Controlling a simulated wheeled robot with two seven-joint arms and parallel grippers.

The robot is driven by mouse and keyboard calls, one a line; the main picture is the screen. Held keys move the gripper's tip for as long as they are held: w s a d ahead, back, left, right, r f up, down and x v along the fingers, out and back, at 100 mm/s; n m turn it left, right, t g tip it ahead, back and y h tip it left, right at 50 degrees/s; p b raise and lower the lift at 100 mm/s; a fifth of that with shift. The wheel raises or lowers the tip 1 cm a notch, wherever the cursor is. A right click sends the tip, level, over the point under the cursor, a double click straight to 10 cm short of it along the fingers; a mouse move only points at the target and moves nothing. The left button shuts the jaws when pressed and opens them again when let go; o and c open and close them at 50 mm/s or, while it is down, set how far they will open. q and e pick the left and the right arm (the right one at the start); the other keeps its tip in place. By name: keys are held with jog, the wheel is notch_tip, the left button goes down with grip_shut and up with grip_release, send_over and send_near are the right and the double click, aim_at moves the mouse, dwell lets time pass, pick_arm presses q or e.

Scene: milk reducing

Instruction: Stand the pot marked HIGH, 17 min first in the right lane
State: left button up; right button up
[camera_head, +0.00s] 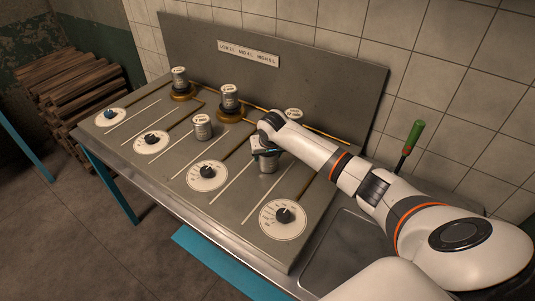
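Several metal pots with small white labels stand on the grey stove panel; the labels are too small to read, so I cannot tell which is HIGH, 17 min. One pot (179,78) is on the far left brass burner, and another pot (229,96) is on the middle burner. A third pot (203,128) stands in front of them in a lane. A fourth pot (293,114) is partly hidden behind my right arm. My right gripper (265,152) is at the top of a fifth pot (267,165); its fingers are mostly hidden. My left gripper is out of view.
White lines divide the panel (235,185) into lanes, with a dial at each front end, the rightmost (283,217) included. A sign board (248,53) stands behind. A sink (345,250) and green-handled tool (412,138) are at right. Logs (75,90) lie left.

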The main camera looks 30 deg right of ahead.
jog(key=o, duration=1.1)
jog(key=shift+f, duration=0.1)
jog(key=v, duration=1.2)
jog(key=shift+r, duration=0.2)
